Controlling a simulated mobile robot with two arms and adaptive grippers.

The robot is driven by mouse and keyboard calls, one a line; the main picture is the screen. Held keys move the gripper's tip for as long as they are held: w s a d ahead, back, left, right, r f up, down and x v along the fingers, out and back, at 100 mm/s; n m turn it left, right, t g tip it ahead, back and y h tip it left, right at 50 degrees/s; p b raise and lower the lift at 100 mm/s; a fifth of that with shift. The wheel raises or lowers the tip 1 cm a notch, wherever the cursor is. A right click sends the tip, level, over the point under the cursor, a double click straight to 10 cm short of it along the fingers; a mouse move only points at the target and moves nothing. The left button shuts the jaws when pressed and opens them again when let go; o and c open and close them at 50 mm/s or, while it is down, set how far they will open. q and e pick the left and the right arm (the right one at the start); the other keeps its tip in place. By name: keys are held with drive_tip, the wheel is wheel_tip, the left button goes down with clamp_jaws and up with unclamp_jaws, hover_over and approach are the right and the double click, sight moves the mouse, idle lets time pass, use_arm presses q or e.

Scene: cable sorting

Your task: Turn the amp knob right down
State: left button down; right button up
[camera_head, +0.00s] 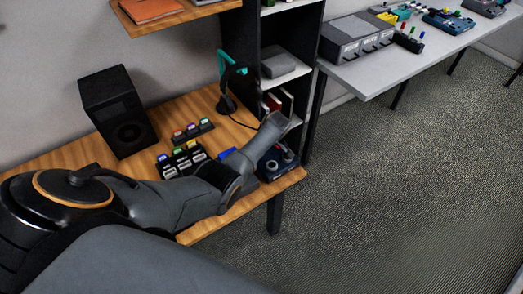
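No knob that I can clearly identify as the amp knob shows. A small dark blue box (279,163) with round knob-like parts on top sits at the right end of the wooden desk, partly hidden by my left arm; I cannot tell if it is the amp. A black speaker-like cabinet (119,111) stands upright at the back left of the desk. My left arm reaches in from the left across the desk, its far visible end just above and left of the blue box. No fingers of my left gripper show. My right gripper is out of view.
On the wooden desk (55,155) are a black block with coloured tabs (182,160), a smaller tabbed strip (193,131) and a headphone stand (229,90). A dark shelf unit (301,90) stands behind. A grey table (400,66) holds more devices. The carpet at right is clear.

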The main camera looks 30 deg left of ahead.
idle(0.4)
use_arm(q)
drive_tip(key=c, duration=1.1)
unclamp_jaws()
drive_tip(key=shift+o, duration=0.2)
drive_tip(key=v, duration=1.2)
drive_tip(key=shift+f, duration=0.1)
